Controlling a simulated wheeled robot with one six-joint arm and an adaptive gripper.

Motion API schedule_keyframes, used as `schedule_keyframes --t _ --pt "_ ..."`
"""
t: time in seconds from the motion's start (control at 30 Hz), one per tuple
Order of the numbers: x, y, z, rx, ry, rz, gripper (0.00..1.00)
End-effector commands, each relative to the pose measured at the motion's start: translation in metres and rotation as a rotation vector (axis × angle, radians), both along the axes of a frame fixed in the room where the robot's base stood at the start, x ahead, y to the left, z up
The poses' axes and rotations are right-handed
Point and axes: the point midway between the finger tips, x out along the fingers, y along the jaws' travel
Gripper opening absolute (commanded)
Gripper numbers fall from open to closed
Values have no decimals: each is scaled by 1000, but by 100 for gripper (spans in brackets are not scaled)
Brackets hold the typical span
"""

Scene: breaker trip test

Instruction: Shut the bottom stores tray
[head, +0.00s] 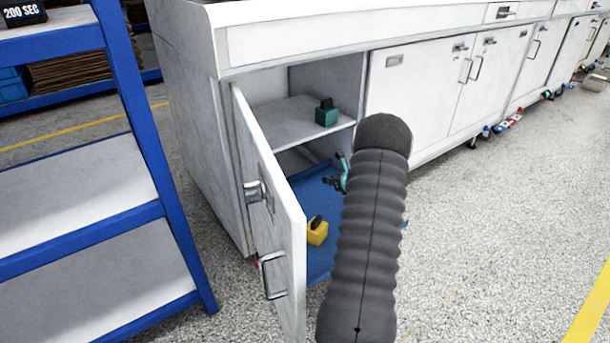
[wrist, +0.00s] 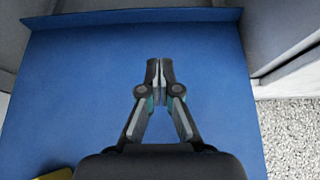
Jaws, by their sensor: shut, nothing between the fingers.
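The bottom stores tray is a blue tray (head: 322,261) low in the open cabinet, sticking out past the cabinet front. A yellow block with a dark top (head: 317,231) sits on it. In the wrist view the tray (wrist: 75,85) fills most of the picture, with a raised lip across its far end. My gripper (head: 335,180) is over the tray, partly hidden by my arm in the head view. In the wrist view my gripper (wrist: 160,68) has its fingertips together, with nothing between them. I cannot tell whether it touches the tray. My arm hides the tray's right part.
The white cabinet door (head: 270,210) stands open to the left of the tray. A shelf (head: 285,124) above the tray holds a green block (head: 327,113). A blue-framed rack (head: 150,150) stands at the left.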

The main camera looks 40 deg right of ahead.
Motion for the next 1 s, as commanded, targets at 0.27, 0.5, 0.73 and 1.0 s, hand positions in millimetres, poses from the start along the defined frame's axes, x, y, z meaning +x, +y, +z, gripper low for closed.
schedule_keyframes --t 0.27,0.5,0.73,1.0 --pt "25 0 -15 12 -9 -7 0" --pt "64 -2 -38 10 -8 -6 0" --pt "100 -5 -51 9 -9 -5 0" --pt "124 -7 -50 8 -7 -7 0"
